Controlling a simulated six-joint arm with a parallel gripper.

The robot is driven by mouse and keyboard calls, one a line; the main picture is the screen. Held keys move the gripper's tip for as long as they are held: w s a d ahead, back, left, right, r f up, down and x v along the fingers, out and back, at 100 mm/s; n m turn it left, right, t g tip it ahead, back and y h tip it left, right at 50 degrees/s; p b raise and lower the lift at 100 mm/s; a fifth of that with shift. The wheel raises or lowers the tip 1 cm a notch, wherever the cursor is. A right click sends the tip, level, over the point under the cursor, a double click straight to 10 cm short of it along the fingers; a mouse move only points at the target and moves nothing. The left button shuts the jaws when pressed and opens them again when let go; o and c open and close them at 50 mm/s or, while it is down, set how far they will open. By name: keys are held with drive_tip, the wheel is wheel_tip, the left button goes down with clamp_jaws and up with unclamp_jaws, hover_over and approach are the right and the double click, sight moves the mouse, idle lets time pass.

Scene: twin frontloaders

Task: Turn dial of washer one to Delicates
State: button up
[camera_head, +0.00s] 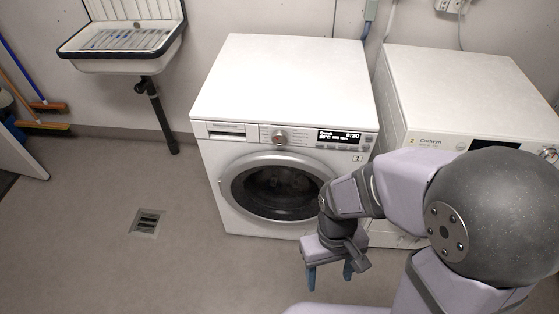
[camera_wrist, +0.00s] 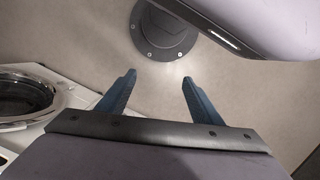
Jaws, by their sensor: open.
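The left washer (camera_head: 285,80) is white and stands against the back wall. Its round silver dial (camera_head: 279,138) sits in the middle of the front panel, left of a lit display (camera_head: 339,136) that reads "Quick" and 0:30. The small program labels beside the dial are too small to read. My gripper (camera_head: 330,276) is open and empty, low in front of the washer's right side, below and right of the dial and well apart from it. In the wrist view my gripper's two blue fingers (camera_wrist: 158,85) stand spread over bare floor. The dial is not in that view.
A second white machine (camera_head: 458,90) stands at the right, its front partly hidden by my arm. The left washer's round door (camera_head: 278,188) is closed; part of a round door (camera_wrist: 22,97) shows in the wrist view. A sink (camera_head: 128,50) hangs back left. Floor (camera_head: 100,265) at the left is clear.

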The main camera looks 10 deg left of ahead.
drive_tip(key=a+f+n+b, duration=0.1)
drive_tip(key=a+f+b, duration=0.45)
drive_tip(key=f, duration=0.45)
drive_tip(key=a+f+n+b, duration=0.1)
drive_tip(key=a+f+b, duration=0.4)
drive_tip(key=f, duration=0.6)
drive_tip(key=w+a+f+m+t+y+b, duration=0.1)
drive_tip(key=w+a+f+t+b, duration=0.1)
drive_tip(key=w, duration=0.2)
drive_tip(key=w+a+f+t+y+b, duration=0.1)
drive_tip(key=w+a+f, duration=0.1)
drive_tip(key=w+a, duration=0.1)
drive_tip(key=m+t, duration=0.2)
drive_tip(key=t, duration=1.5)
approach(280, 140)
drive_tip(key=shift+w+a+f, duration=0.1)
drive_tip(key=shift+w+a, duration=0.05)
drive_tip(key=shift+w, duration=1.9)
drive_tip(key=shift+w+a, duration=0.2)
drive_tip(key=shift+w, duration=1.85)
drive_tip(key=shift+c, duration=0.3)
